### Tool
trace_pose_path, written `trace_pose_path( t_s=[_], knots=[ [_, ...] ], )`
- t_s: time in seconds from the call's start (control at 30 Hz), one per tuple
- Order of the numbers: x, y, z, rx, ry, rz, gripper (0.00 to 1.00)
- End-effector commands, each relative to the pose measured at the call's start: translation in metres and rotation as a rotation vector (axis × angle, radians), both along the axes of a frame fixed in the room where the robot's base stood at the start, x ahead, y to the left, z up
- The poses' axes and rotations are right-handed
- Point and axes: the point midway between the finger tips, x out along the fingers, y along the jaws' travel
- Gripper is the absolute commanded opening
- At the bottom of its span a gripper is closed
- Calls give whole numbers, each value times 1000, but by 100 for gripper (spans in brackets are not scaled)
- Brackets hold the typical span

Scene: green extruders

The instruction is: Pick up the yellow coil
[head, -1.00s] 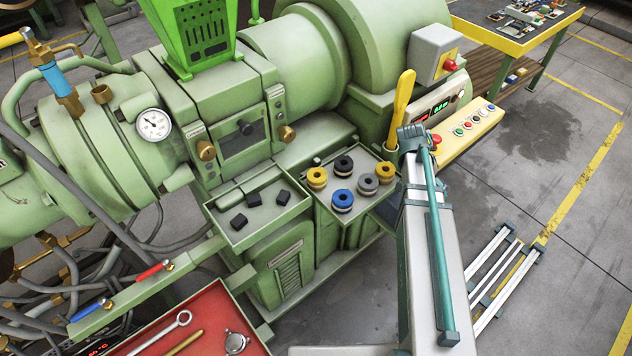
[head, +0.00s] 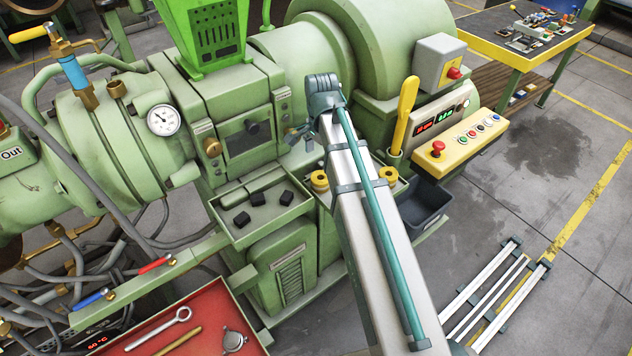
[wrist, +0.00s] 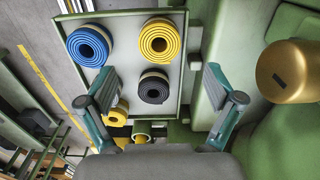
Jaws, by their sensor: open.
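One yellow coil (head: 319,181) sits at the left side of the coil tray, just left of my arm. The wrist view shows it from above as a spiral roll (wrist: 160,41), ahead of my open, empty gripper (wrist: 159,77). A black coil (wrist: 154,88) lies between the yellow coil and my palm, below the jaw opening. Another yellow coil (head: 389,176) stands right of my arm, and is partly covered by the left finger in the wrist view (wrist: 119,112). In the head view, my gripper (head: 299,136) is above and left of the tray, partly hard to make out.
A blue coil (wrist: 88,45) shares the tray (wrist: 122,20). A gold knob (wrist: 291,70) on the green machine is close at the right. A second tray (head: 237,234) with black blocks adjoins on the left. A yellow lever (head: 405,109) stands right of my arm.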

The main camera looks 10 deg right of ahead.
Motion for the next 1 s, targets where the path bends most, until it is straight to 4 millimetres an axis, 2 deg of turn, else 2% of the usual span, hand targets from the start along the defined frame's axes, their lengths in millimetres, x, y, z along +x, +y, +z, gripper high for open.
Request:
trace_pose_path(
  t_s=[0.2, 0.57, 1.0],
  knots=[
    [-1, 0, -26, -2, 1, 1, 91],
    [-1, -1, -42, -1, 0, 1, 91],
    [-1, -1, -84, -2, -1, 1, 91]
  ],
)
